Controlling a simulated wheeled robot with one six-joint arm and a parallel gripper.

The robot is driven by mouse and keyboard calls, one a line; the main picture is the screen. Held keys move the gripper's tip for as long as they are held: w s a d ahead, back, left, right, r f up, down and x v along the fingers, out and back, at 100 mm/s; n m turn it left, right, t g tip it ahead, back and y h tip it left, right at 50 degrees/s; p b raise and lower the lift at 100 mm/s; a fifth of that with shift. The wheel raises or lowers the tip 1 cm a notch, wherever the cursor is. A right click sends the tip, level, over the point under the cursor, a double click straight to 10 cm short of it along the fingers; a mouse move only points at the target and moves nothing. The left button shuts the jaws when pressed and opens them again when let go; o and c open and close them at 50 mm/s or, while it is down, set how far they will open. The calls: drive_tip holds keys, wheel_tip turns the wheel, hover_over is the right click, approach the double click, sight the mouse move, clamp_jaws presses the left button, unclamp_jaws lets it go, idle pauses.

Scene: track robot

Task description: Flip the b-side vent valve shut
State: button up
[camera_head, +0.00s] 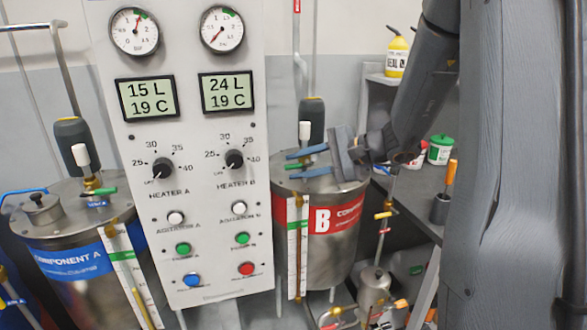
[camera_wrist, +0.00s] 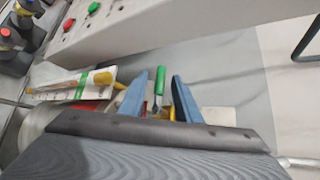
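The B tank (camera_head: 338,250) is a steel drum with a red "B" label, standing right of the control panel. Its vent valve (camera_head: 319,148) has a green lever and sits on the tank's lid beside a white-topped fitting. My gripper (camera_head: 290,166) reaches in from the right over the lid, with its two blue fingers apart. In the wrist view, the green lever (camera_wrist: 160,78) shows between the open fingers of my gripper (camera_wrist: 159,77), with a gap on both sides. Brass parts show below the lever. Whether a finger touches the lever cannot be told. The fingers partly hide the valve body.
The control panel (camera_head: 190,130) with gauges and knobs stands close left of the B tank. A grey motor (camera_head: 311,118) rises behind the valve. The A tank (camera_head: 80,255) with a similar green-levered valve (camera_head: 103,190) is at far left. Shelves with bottles stand right.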

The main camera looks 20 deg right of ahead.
drive_tip(key=b+v, duration=0.1)
drive_tip(key=v, duration=0.5)
idle(0.3)
drive_tip(key=s+a+f+n+g+h, duration=0.3)
drive_tip(key=s+f+n+g+h, duration=0.1)
drive_tip(key=s+f, duration=0.4)
drive_tip(key=s+a+f+n+g+h, duration=0.3)
drive_tip(key=s+f+n+h, duration=0.3)
drive_tip(key=s, duration=0.5)
wheel_tip(320, 180, down, 3)
drive_tip(key=n, duration=0.2)
drive_tip(key=shift+s+a+n+g, duration=0.4)
drive_tip(key=shift+a+f, duration=0.1)
drive_tip(key=shift+f, duration=0.05)
